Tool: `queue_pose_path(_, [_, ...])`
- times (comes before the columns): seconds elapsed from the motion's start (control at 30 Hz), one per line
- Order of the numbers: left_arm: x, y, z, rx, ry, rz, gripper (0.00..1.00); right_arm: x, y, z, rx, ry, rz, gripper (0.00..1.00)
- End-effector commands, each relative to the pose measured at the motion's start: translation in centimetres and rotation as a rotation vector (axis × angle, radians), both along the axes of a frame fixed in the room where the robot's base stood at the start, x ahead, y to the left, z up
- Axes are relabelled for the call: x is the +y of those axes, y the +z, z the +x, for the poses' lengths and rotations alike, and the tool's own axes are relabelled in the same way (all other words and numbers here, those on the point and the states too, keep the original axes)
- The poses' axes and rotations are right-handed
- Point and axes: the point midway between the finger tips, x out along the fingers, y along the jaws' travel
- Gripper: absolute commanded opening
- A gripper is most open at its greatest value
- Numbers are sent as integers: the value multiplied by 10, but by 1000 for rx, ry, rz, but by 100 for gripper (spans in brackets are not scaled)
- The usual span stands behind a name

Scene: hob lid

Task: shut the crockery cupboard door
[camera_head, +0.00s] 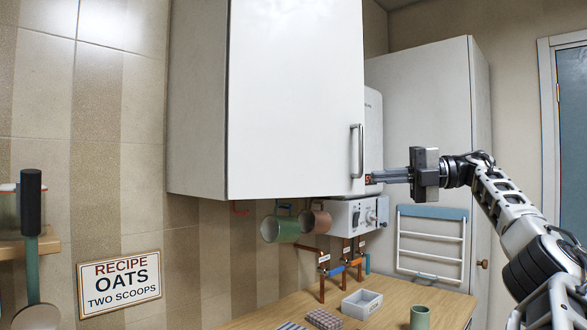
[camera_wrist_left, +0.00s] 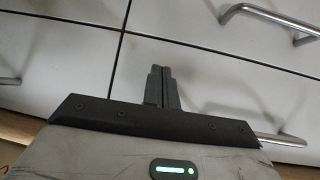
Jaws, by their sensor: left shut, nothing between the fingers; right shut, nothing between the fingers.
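The white crockery cupboard (camera_head: 198,110) hangs on the tiled wall in the head view. Its door (camera_head: 295,95) is a plain white panel with an upright metal handle (camera_head: 357,152) near its right edge. No gap shows along the door's left edge; whether it is fully shut I cannot tell. My right gripper (camera_head: 376,179) is shut and empty, pointing left, its tips by the door's lower right edge just below the handle. Whether they touch the door I cannot tell. My left gripper (camera_wrist_left: 161,86) shows only in the left wrist view, shut and empty, before white fronts with metal handles.
Below the cupboard hang a green mug (camera_head: 281,228) and a brown mug (camera_head: 315,220). A white boiler (camera_head: 350,214) with pipes is behind my right gripper. The wooden counter (camera_head: 265,316) holds a white tray (camera_head: 361,304) and a green cup (camera_head: 420,318). A tall white cabinet (camera_head: 425,110) stands behind.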

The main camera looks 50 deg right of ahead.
Motion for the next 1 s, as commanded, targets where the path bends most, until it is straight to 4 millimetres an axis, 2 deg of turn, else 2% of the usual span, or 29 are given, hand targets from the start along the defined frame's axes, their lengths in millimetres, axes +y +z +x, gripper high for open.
queue_pose_path(0.23, [2, 3, -1, 1, 4, 3, 0, -7, 0, 0, 1, -4, 0, 0])
queue_pose_path(1.0, [0, 2, -2, 6, 0, 1, 0, -10, 4, -3, 5, -10, 3, 0])
